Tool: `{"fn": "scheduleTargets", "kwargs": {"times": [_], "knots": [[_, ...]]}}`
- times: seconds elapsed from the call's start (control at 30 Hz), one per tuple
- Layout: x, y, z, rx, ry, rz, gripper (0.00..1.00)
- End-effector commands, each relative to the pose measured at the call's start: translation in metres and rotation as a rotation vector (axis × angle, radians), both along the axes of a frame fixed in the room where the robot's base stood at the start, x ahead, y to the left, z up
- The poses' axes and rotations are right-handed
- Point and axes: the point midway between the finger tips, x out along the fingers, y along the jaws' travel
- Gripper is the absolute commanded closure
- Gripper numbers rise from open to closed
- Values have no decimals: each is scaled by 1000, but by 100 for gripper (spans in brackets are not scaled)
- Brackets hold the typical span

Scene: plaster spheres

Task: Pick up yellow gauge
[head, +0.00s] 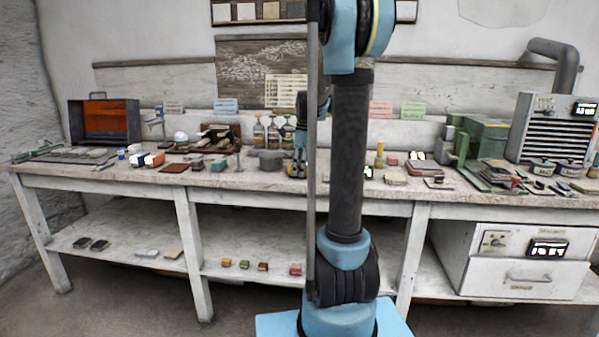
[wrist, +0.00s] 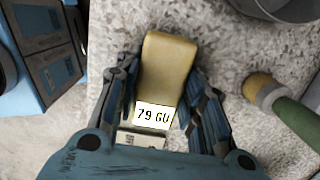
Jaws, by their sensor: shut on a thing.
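The yellow gauge (wrist: 165,70) is a tan-yellow block with a rounded far end in the wrist view. A white label reading "79 GU" is on its near part. My gripper (wrist: 162,88) has its two dark blue fingers on either side of the gauge and is shut on it. The gauge's lower end is partly hidden by the gripper body. In the head view my gripper (head: 297,168) is low at the front of the bench, left of my arm column. The gauge cannot be made out there. I cannot tell whether it touches the bench top.
The bench top (head: 120,172) holds many small items on both sides. In the wrist view a green-handled thing with a yellowish end (wrist: 262,88) lies right of my gripper, and a grey round container (wrist: 282,8) stands at the top right. Speckled bare surface lies between them.

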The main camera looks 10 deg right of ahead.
Motion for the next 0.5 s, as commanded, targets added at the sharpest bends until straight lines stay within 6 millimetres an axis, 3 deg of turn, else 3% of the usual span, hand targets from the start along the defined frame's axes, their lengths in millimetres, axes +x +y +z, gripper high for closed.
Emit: {"fn": "scheduleTargets", "kwargs": {"times": [0.17, 0.5], "knots": [[0, 0, 10, 0, 0, 0, 97], [0, 0, 67, 0, 0, 0, 97]]}}
